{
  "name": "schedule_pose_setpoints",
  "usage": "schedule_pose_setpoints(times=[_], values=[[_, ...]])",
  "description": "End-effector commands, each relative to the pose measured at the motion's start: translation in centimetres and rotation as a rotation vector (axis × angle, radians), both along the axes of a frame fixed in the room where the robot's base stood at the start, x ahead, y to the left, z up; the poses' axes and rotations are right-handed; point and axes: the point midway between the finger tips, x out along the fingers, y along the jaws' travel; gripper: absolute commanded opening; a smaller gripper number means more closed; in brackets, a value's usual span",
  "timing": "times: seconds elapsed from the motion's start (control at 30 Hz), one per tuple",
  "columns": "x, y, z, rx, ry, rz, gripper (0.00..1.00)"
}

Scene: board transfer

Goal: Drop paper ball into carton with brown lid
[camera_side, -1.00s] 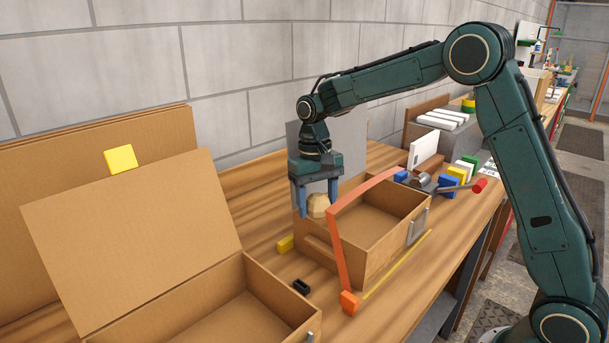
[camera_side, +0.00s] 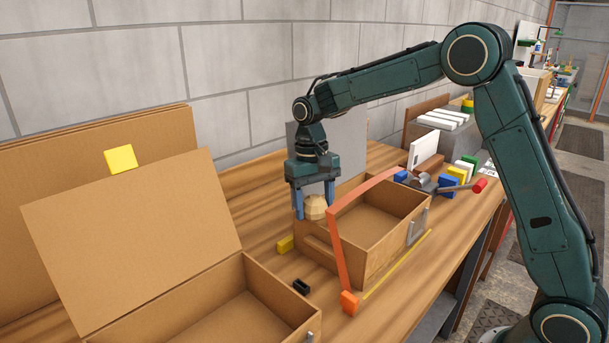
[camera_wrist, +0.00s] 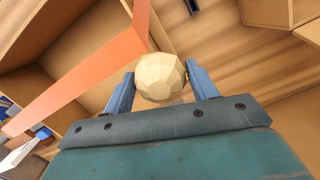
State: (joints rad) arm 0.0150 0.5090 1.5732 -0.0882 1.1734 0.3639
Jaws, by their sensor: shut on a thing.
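My gripper (camera_side: 314,204) is shut on a pale, faceted paper ball (camera_side: 315,208). The ball also shows between the blue fingers in the wrist view (camera_wrist: 160,78). The gripper points down and holds the ball at the left end of an open-topped brown box (camera_side: 378,262), near its rim. A larger open carton (camera_side: 235,307) with a raised brown lid (camera_side: 135,235) stands at the front left.
An orange bar (camera_side: 339,252) rises beside the box and bends over it, close to my gripper. A small black piece (camera_side: 301,287) and a yellow block (camera_side: 286,244) lie between the two boxes. Tools and coloured blocks (camera_side: 457,176) stand behind at the right.

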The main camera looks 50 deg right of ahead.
Motion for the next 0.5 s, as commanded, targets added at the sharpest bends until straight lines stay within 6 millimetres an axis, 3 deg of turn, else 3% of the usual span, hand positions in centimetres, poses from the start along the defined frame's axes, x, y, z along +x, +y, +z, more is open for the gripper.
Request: schedule_pose_setpoints(times=[0.27, 0.5], values=[[0.3, 4.0, 0.4, 0.002, -0.004, 0.005, 0.37], [0.0, 11.3, 1.1, 0.004, -0.004, 0.006, 0.37]])
